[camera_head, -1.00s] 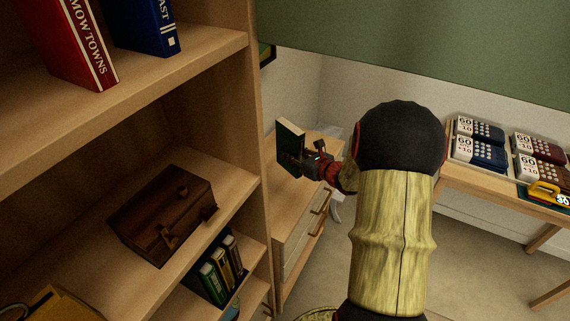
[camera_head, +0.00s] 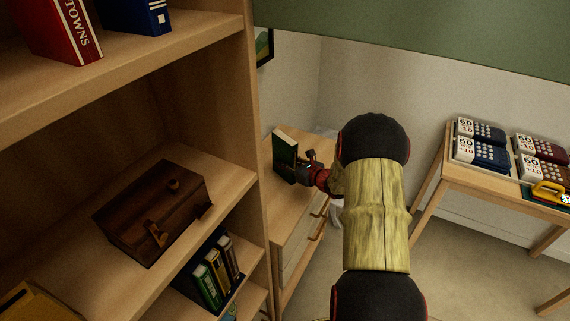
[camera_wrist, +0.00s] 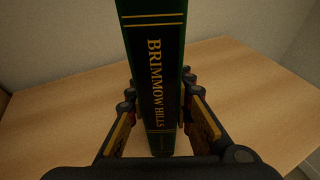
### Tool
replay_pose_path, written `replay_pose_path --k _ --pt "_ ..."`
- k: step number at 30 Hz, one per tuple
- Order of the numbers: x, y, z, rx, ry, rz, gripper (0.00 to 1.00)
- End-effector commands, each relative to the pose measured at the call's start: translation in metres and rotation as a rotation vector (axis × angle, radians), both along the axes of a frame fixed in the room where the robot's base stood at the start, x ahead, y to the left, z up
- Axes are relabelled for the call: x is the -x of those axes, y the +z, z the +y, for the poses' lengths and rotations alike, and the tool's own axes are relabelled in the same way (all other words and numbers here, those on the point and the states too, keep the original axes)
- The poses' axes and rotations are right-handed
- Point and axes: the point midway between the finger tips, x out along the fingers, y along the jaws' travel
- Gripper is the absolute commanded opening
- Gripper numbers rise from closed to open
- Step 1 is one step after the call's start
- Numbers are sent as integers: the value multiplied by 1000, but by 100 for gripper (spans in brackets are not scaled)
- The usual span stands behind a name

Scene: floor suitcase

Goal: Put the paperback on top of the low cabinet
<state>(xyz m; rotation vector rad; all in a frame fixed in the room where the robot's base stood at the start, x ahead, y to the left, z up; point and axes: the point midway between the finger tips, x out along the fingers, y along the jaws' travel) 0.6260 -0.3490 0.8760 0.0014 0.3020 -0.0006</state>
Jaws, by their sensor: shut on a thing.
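The paperback (camera_head: 284,153) is a dark green book with pale pages, held upright by my gripper (camera_head: 301,171) at the low cabinet. In the wrist view its spine (camera_wrist: 154,65) reads "BRIMMOW HILLS" in gold, and the fingers of my gripper (camera_wrist: 158,128) are shut on its two sides. The low cabinet (camera_head: 290,208) is light wood with drawers and handles; its bare top (camera_wrist: 235,82) lies under and around the book. I cannot tell whether the book's lower edge touches the top.
A tall bookcase (camera_head: 256,150) stands close on the left, holding a dark wooden box (camera_head: 153,212), upright books (camera_head: 217,272) and large binders (camera_head: 57,35). Floor between is clear.

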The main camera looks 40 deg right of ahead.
Motion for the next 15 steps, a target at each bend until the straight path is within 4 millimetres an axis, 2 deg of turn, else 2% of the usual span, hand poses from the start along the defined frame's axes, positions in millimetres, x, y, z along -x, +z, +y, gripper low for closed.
replay_pose_path --k 8,9,15 --pt "-1 0 -1 2 0 -3 0" --pt "0 -2 0 1 0 -1 23" --pt "0 -1 0 1 0 -1 34"
